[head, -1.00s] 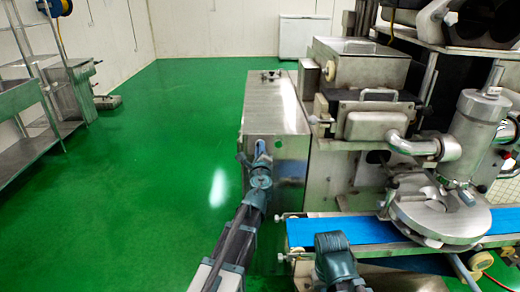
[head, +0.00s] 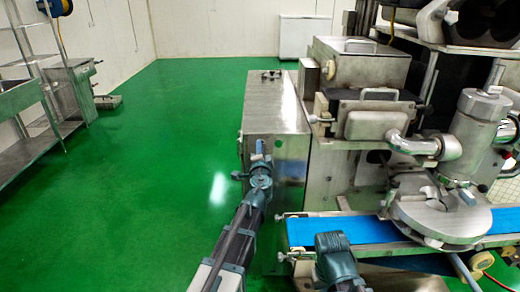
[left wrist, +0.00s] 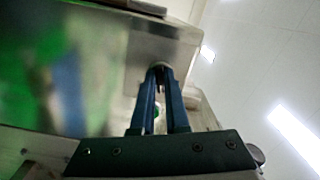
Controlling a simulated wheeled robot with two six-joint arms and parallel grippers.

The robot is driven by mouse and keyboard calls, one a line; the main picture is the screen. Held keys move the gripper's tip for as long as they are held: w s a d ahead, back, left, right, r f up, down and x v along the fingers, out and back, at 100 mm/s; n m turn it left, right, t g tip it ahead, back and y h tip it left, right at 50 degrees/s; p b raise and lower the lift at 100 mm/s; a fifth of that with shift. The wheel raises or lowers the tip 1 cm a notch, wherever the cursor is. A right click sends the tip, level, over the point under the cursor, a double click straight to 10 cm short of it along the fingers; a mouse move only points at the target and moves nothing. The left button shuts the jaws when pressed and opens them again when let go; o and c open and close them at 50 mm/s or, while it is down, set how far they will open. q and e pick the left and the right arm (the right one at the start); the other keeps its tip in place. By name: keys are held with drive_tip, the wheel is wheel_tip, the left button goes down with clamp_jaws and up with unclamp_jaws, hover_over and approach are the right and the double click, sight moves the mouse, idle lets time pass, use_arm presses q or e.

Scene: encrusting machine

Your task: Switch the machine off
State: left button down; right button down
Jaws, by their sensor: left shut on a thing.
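The machine has a steel cabinet (head: 275,105) at its left end, with my left gripper (head: 257,158) against the cabinet's front face. The cabinet face also fills much of the left wrist view (left wrist: 110,55). There the two blue fingers of my left gripper (left wrist: 160,82) come together on a small dark switch knob (left wrist: 158,66) on the face. The gripper is shut on the knob. The fingers cover most of it, so its exact angle cannot be read. The gripper hides the knob in the head view.
A blue conveyor belt (head: 350,230) runs right of my left arm, under the machine's round steel head (head: 440,212). Steel shelving (head: 45,115) stands far left. The green floor (head: 150,170) between is clear. A white chest (head: 304,37) stands at the back wall.

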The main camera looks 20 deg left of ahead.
use_arm(q)
drive_tip(key=shift+f+n, duration=0.1)
drive_tip(key=shift+n, duration=2.1)
drive_tip(key=shift+s, duration=0.1)
use_arm(e)
drive_tip(key=shift+f, duration=0.1)
use_arm(q)
drive_tip(key=c, duration=0.9)
unclamp_jaws()
